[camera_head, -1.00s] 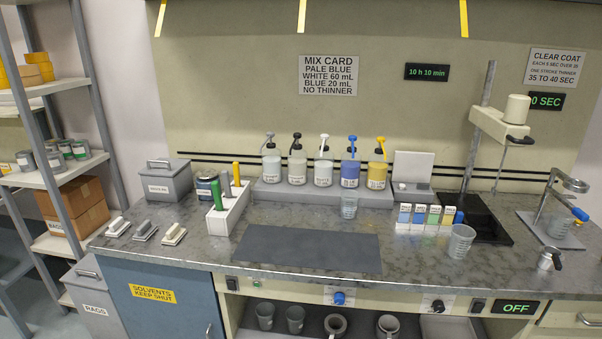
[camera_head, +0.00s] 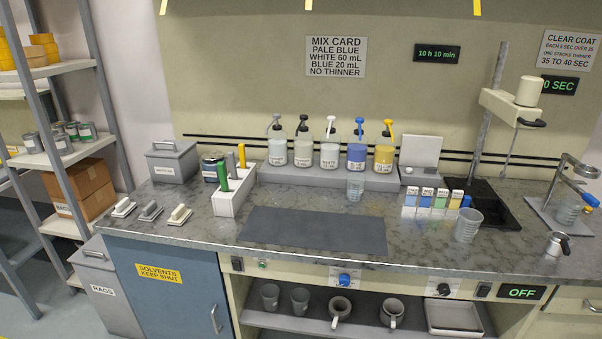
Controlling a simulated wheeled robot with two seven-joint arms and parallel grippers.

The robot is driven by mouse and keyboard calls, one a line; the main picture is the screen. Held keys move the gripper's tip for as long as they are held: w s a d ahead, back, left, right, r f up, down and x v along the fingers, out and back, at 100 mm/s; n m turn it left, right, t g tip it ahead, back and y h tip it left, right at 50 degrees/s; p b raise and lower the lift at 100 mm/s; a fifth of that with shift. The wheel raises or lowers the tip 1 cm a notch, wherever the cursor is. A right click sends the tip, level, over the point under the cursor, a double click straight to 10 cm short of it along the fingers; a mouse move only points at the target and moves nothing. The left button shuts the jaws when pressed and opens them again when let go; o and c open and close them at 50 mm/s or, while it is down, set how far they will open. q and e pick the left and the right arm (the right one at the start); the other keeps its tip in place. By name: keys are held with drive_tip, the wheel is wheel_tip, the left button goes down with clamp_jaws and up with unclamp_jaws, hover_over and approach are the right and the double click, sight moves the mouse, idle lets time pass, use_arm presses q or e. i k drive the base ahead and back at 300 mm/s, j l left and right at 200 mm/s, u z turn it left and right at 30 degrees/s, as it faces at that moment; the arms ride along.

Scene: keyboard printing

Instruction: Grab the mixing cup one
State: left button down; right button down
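Several cups show, and I cannot tell which is mixing cup one. A clear cup (camera_head: 355,188) stands upright on the bench in front of the blue pump bottle. A larger clear graduated cup (camera_head: 467,226) stands upright at the right, near the front edge. Two grey cups, a left one (camera_head: 270,296) and a right one (camera_head: 300,299), stand on the shelf under the bench beside two mugs (camera_head: 341,310). Neither of my grippers is in view.
Pump bottles (camera_head: 329,153) stand on a raised step at the back. A dark mat (camera_head: 312,231) lies bare mid-bench. A white block with coloured handles (camera_head: 232,199) stands left of it. A mixer stand (camera_head: 497,110) and small labelled boxes (camera_head: 425,200) are at the right.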

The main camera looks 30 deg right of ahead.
sight(355, 188)
drive_tip(key=z, duration=1.35)
drive_tip(key=i+j, duration=0.15)
